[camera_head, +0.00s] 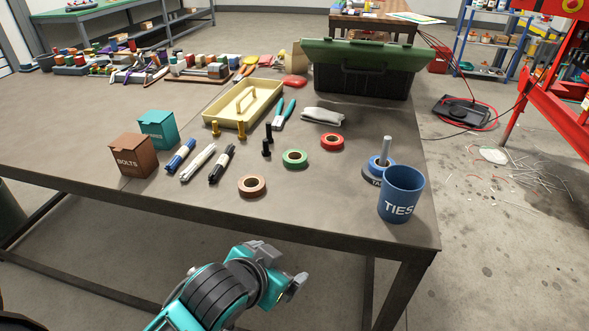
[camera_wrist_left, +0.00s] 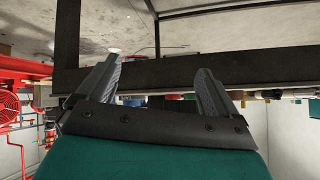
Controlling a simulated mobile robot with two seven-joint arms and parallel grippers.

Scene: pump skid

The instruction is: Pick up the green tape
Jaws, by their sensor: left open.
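The green tape (camera_head: 295,158) is a ring lying flat on the grey table (camera_head: 330,215), between a red tape roll (camera_head: 332,142) and a brown-orange tape roll (camera_head: 252,186). My left gripper (camera_head: 290,268) is in front of the table's front edge, apart from the tape. In the left wrist view its two fingers (camera_wrist_left: 155,88) are spread with nothing between them, and the table's dark edge (camera_wrist_left: 260,70) lies beyond them. I cannot pick out the green tape in the left wrist view. My right gripper is not in view.
A blue TIES cup (camera_head: 402,196) and a tape post (camera_head: 386,152) stand at the right corner. Markers (camera_head: 198,162), a BOLTS box (camera_head: 133,156), a yellow tray (camera_head: 243,103) and a toolbox (camera_head: 362,75) surround the area.

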